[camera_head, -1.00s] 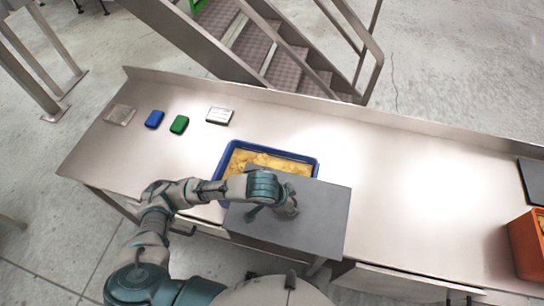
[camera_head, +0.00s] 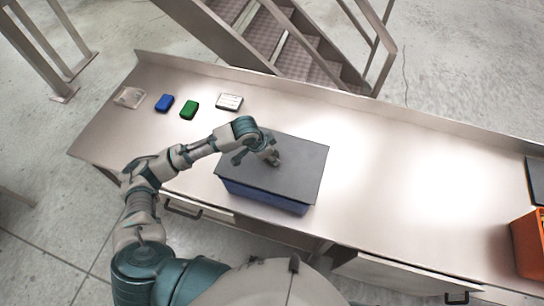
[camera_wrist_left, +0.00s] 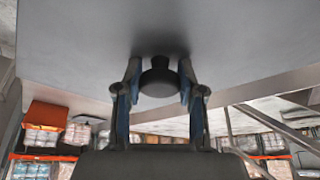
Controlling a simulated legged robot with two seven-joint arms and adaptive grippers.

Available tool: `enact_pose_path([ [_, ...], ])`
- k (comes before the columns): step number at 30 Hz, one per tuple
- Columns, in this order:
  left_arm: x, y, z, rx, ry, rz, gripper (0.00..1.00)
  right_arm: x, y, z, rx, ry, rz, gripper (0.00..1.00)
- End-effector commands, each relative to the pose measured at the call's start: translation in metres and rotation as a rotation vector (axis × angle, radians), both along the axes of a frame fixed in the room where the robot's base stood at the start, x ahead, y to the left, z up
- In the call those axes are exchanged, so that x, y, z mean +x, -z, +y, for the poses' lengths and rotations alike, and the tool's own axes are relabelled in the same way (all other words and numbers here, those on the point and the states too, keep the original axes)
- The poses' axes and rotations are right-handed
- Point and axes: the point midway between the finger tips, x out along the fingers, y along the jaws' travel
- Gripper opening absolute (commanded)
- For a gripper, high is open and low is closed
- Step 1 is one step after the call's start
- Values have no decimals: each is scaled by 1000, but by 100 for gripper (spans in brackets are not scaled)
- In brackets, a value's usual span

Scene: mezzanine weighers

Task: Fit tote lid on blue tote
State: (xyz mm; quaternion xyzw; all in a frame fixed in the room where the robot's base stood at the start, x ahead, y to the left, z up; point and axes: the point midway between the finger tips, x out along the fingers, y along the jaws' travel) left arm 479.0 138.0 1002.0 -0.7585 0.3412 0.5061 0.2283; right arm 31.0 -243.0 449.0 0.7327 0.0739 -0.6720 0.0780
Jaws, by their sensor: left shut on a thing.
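The grey tote lid (camera_head: 300,160) lies over the top of the blue tote (camera_head: 265,198) on the metal bench in the head view. It covers the opening, and only the tote's near blue wall shows below it. Whether the lid is seated all round cannot be told. My left gripper (camera_head: 272,160) is above the lid's middle. In the left wrist view my left gripper (camera_wrist_left: 160,82) has its fingers on both sides of the lid's dark round knob, and the lid's grey underside or face (camera_wrist_left: 90,40) fills the upper picture. My right gripper is not in view.
The metal bench (camera_head: 400,170) is clear right of the tote. A blue block (camera_head: 164,103), a green block (camera_head: 189,109), a white scale-like box (camera_head: 229,102) and a clear tray (camera_head: 129,97) lie at the left. An orange tote (camera_head: 528,243) stands at the right edge.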

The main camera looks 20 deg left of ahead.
Motion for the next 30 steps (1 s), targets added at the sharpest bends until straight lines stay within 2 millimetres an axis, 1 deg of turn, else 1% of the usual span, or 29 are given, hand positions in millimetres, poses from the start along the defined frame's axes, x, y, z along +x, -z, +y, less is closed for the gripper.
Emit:
enact_pose_path([
  [1,0,7,0,0,-1,2,0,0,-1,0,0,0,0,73],
  [3,0,14,0,0,-1,0,0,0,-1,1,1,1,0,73],
  [8,0,15,0,0,-1,-1,0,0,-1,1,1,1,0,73],
  [9,0,16,0,0,-1,1,44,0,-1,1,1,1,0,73],
  [11,0,16,0,0,-1,1,59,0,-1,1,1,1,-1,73],
  [12,0,16,0,0,-1,1,64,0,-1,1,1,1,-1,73],
  [20,0,16,0,0,-1,0,64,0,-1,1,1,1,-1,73],
  [23,-1,11,1,-1,-1,0,64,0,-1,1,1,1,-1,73],
  [26,-4,-1,5,0,-1,-3,64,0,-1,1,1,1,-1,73],
  [30,-12,-30,14,0,-1,-4,64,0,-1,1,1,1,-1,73],
])
